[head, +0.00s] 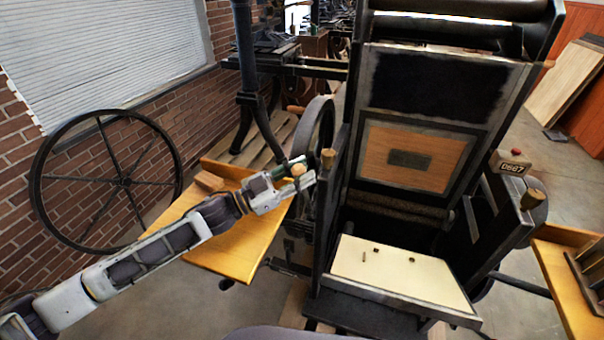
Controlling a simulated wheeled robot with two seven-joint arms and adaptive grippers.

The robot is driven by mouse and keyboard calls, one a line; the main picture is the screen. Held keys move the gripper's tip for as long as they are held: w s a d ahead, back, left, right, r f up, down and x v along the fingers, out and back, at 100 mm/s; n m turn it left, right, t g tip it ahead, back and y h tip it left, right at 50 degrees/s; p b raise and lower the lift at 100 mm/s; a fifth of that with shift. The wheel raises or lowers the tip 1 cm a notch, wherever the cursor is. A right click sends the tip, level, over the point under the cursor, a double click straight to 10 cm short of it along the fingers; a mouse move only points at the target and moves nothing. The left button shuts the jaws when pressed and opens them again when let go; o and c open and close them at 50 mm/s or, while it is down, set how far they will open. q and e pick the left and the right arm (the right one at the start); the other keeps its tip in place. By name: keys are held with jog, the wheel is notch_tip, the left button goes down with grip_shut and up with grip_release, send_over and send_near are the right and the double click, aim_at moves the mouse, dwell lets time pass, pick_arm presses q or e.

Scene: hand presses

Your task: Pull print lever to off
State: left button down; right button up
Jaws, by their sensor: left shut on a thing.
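The hand press (345,200) stands in the middle to right of the head view, a dark metal frame with a raised upright bed. The print lever shows as a round tan knob (298,170) at the press's left side, beside the spoked flywheel. My left gripper (302,180) reaches in from the left and is shut on the print lever at this knob. The fingers hide most of the lever's shaft, so its exact angle is hard to tell. My right gripper is not in view.
A cream board (400,272) with small dark pieces sits at the press front. A counter box (511,164) is at right. A large spoked wheel (120,181) leans by the brick wall.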

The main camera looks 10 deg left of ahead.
pick_arm(q)
jog(key=shift+s+f, duration=0.35)
jog(key=shift+b, duration=0.3)
jog(key=shift+r, duration=0.1)
jog(key=c, duration=1.5)
grip_release()
jog(key=shift+c, duration=0.2)
jog(key=o, duration=0.5)
jog(key=shift+c, duration=0.2)
jog(key=shift+a+r, duration=0.1)
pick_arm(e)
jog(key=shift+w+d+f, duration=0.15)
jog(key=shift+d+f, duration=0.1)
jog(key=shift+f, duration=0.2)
pick_arm(q)
jog(key=shift+s+a, duration=0.1)
jog(key=shift+a, duration=0.05)
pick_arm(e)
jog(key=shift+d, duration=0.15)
